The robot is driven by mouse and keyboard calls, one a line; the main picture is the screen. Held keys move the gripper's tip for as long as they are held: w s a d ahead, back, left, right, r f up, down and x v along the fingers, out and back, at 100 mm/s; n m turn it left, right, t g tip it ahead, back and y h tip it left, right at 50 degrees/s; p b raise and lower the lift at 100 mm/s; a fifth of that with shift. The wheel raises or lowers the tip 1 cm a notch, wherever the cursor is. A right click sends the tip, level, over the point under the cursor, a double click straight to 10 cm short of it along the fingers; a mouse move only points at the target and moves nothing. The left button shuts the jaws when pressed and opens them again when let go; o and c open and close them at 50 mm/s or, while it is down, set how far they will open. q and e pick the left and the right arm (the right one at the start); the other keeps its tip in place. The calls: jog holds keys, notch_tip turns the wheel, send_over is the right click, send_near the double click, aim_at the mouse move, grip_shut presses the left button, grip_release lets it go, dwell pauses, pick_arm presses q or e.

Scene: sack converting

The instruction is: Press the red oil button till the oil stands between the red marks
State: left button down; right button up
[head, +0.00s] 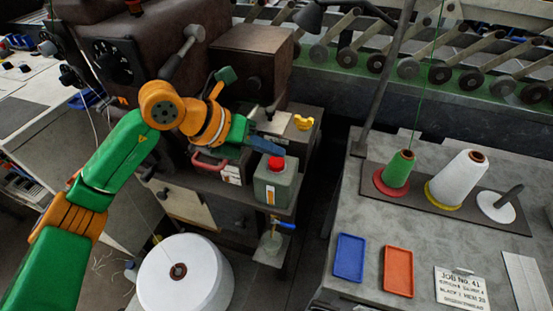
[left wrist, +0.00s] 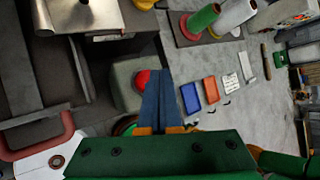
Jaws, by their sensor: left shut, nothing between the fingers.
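The red oil button (head: 276,164) is a round cap on top of a grey-green oil box (head: 288,186). The box's front has a small upright gauge (head: 270,196) with an orange-yellow fill; its red marks and exact level are too small to read. My left gripper (head: 280,149) has blue fingers, shut and empty, with tips right at the button's upper edge. In the left wrist view the fingers (left wrist: 159,74) overlap the right side of the red button (left wrist: 142,79). I cannot tell whether they touch it. My right gripper is not in view.
A red handle (head: 210,163) and a yellow knob (head: 304,123) are near the box. A blue-handled tap (head: 283,224) hangs below it. A white roll (head: 185,275) stands lower left. The right table holds thread cones (head: 457,178), a blue tray (head: 349,236) and an orange tray (head: 398,249).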

aim_at(272, 164)
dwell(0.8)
pick_arm(q)
jog(key=shift+f+b, duration=0.45)
jog(key=shift+f+b, duration=0.75)
jog(key=shift+f, duration=0.1)
dwell(0.6)
jog(key=shift+r+p, duration=1)
jog(key=shift+r, duration=0.3)
notch_tip(272, 164, up, 5)
jog(key=p, duration=0.4)
